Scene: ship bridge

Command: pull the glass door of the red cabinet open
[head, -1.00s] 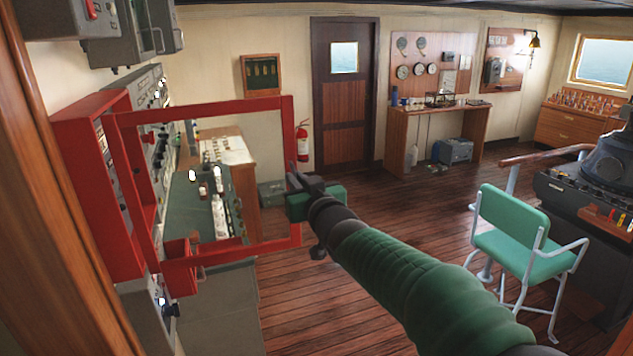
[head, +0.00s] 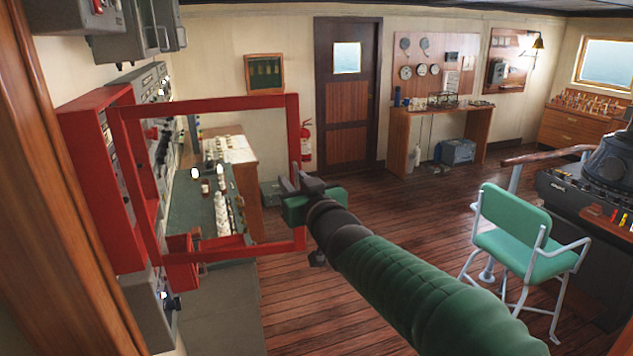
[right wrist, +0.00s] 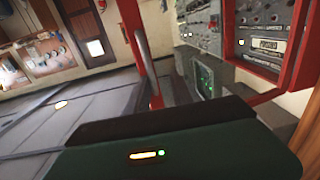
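The red cabinet (head: 103,185) stands at the left of the head view, its front open. Its red-framed door (head: 210,103) is swung far out to the right, and I see the room through its pane area. The door frame also shows in the right wrist view (right wrist: 134,40). My right gripper (head: 291,182) is at the free upright edge of the door, about mid-height, and covers part of it. Its two dark fingers look apart, with a gap between them. My left gripper is not in view.
A green chair (head: 515,232) stands at the right beside a dark console (head: 580,205). A grey-green desk (head: 205,205) lies behind the door. A brown wooden post (head: 35,200) is close at the left. The wooden floor (head: 400,205) in the middle is clear.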

